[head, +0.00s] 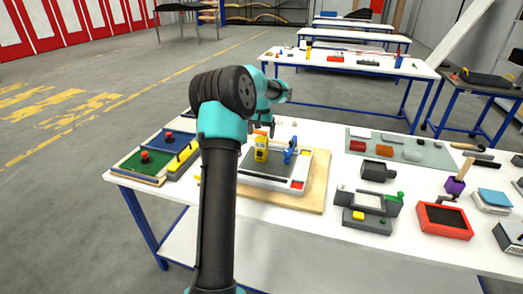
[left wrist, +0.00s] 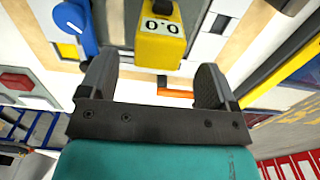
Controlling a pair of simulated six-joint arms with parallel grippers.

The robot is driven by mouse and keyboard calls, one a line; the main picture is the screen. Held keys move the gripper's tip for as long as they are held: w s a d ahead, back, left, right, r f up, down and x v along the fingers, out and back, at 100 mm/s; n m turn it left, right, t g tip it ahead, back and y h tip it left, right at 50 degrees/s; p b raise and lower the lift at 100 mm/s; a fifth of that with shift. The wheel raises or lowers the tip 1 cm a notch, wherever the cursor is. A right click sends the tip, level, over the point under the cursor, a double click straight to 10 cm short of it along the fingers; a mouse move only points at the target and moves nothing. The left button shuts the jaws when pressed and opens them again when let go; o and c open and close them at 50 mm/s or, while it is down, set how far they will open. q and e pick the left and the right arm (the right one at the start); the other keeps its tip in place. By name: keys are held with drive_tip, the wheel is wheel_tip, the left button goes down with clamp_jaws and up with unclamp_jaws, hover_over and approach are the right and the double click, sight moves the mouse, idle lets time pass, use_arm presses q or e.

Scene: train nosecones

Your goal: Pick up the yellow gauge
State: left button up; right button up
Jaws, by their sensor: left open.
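The yellow gauge (head: 261,153) stands on the grey and white board on the wooden panel in the head view. In the left wrist view the yellow gauge (left wrist: 160,50) shows its 0.0 display, just beyond the fingertips. My left gripper (left wrist: 155,72) is open and empty, with its two dark fingers apart on either side of the line to the gauge. In the head view my left gripper (head: 261,124) is just behind and above the gauge, partly hidden by my arm. My right gripper is not in view.
A blue device (head: 290,151) with a dial stands right of the gauge. An orange piece (left wrist: 176,93) lies between the fingers' sides in the wrist view. A green and blue panel (head: 143,166) is at left. Tools and blocks fill the table's right side.

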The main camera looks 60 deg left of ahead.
sight(261, 138)
use_arm(q)
wheel_tip(261, 138, down, 5)
drive_tip(key=shift+d+f, duration=0.1)
drive_tip(key=shift+d, duration=0.05)
idle(0.5)
drive_tip(key=c, duration=1.2)
drive_tip(key=shift+r, duration=0.25)
drive_tip(key=shift+r, duration=1.45)
drive_tip(key=shift+s+d+r, duration=0.1)
drive_tip(key=shift+d+r, duration=0.05)
drive_tip(key=shift+r, duration=0.05)
drive_tip(key=s+d+r, duration=0.1)
drive_tip(key=s+d, duration=0.7)
drive_tip(key=d, duration=0.5)
drive_tip(key=shift+s+r, duration=0.15)
drive_tip(key=shift+s, duration=0.15)
